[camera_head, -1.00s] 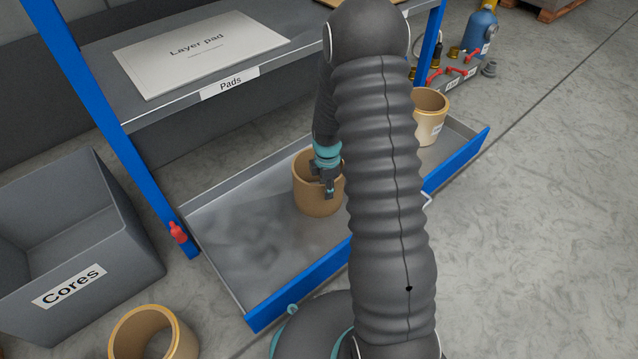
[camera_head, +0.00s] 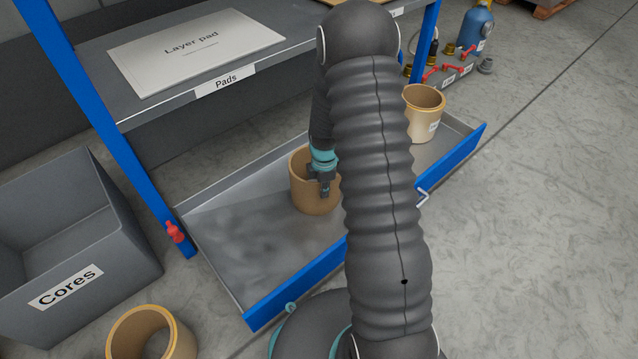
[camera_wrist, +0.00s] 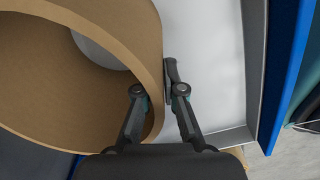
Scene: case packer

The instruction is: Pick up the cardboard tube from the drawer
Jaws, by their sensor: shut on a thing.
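A brown cardboard tube (camera_head: 306,192) stands upright in the open grey drawer (camera_head: 222,232), near its middle. My gripper (camera_head: 325,191) is at the tube's near right side in the head view. In the wrist view the tube (camera_wrist: 120,22) fills the upper left as a wide ring. There my gripper (camera_wrist: 158,92) is shut on its wall, one finger inside the ring and one outside. The tube appears to rest on the drawer floor. My arm hides part of the drawer and its front.
A second, labelled tube (camera_head: 421,104) stands at the drawer's right end. A shelf with a layer pad (camera_head: 195,55) is above the drawer's back. A grey Cores bin (camera_head: 118,215) and another tube (camera_head: 178,335) are at left. The drawer's left part is clear.

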